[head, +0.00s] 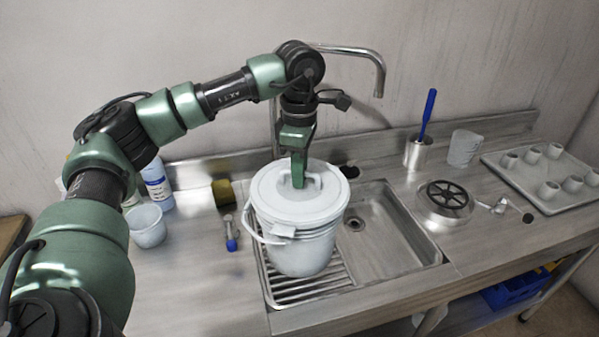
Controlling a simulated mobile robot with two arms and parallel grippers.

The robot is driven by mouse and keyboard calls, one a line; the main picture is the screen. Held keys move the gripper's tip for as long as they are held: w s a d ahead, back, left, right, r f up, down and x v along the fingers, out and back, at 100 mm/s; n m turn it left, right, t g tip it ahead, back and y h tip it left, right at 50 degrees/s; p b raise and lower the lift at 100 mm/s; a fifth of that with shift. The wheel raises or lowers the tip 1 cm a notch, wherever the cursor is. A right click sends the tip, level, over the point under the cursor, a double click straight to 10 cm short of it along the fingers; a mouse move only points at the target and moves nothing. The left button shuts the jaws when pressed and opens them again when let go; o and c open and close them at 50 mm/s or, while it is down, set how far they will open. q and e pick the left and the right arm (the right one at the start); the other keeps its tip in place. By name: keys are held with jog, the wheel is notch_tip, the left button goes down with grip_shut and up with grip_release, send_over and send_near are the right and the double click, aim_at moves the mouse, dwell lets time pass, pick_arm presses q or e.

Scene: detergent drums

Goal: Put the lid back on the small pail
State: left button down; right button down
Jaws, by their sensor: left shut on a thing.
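The white pail (305,257) stands upright on the ribbed drainer beside the sink basin. The round white lid (272,197) lies over the pail's mouth and looks roughly level. I cannot tell whether its rim is fully seated all round. My left gripper (299,178) points straight down from above and is shut on the lid's raised handle. The gripper hides part of the handle and the far part of the lid. My right gripper is not in view.
A chrome tap (378,75) arches behind the pail. A blue-handled brush in a metal cup (418,154), a grey cup (463,148) and a tray of small cups (548,203) stand right. A white bowl (147,226), sponge (223,193) and bottle (158,186) stand left.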

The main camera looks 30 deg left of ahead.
pick_arm(q)
jog(key=c, duration=1.4)
grip_release()
jog(key=shift+o, duration=0.4)
jog(key=o, duration=0.4)
jog(key=shift+r+p, duration=1.05)
jog(key=shift+r, duration=0.35)
jog(key=shift+r+p, duration=1.5)
jog(key=shift+r, duration=0.6)
